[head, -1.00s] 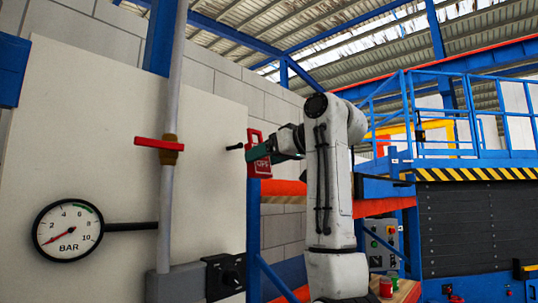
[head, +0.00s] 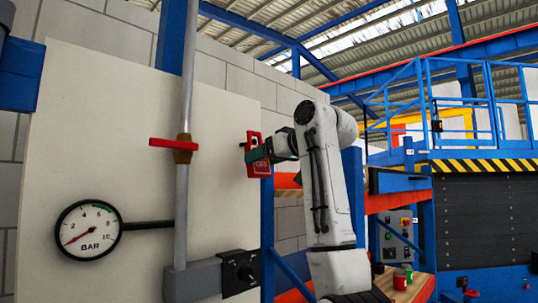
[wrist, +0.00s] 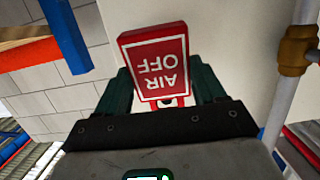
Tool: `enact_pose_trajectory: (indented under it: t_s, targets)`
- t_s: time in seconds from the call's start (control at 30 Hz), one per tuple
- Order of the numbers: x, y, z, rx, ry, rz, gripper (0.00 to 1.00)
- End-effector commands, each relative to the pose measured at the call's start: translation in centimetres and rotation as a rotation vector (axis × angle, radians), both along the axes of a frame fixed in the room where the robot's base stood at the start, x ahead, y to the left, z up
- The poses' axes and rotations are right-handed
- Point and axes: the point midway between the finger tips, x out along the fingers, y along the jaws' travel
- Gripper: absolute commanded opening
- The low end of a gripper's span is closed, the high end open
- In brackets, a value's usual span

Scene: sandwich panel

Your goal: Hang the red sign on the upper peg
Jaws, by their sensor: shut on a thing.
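The red sign (wrist: 155,55) reads "AIR OFF" in white and appears upside down in the wrist view. My gripper (wrist: 163,78) is shut on it, with dark green fingers at either side. In the head view my gripper (head: 268,153) holds the sign (head: 261,169) upright beside the pale panel. The sign's red loop (head: 254,136) is at its top. A short black peg (head: 243,145) shows just left of the loop, partly covered by it. I cannot tell whether the peg is through the loop. No second peg is clearly visible.
The pale panel (head: 130,105) carries a vertical pipe (head: 182,215) with a red valve handle (head: 174,143) and a pressure gauge (head: 88,230). A blue post (head: 267,235) stands below the sign.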

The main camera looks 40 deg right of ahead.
Motion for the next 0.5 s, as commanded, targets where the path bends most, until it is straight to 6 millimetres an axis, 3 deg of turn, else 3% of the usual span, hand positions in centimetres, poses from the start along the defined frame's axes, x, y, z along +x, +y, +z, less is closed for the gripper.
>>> enact_pose_trajectory:
  t_s: [0.5]
  targets:
    - [2.5,0.1,-0.6,0.001,0.0,0.0,0.34]
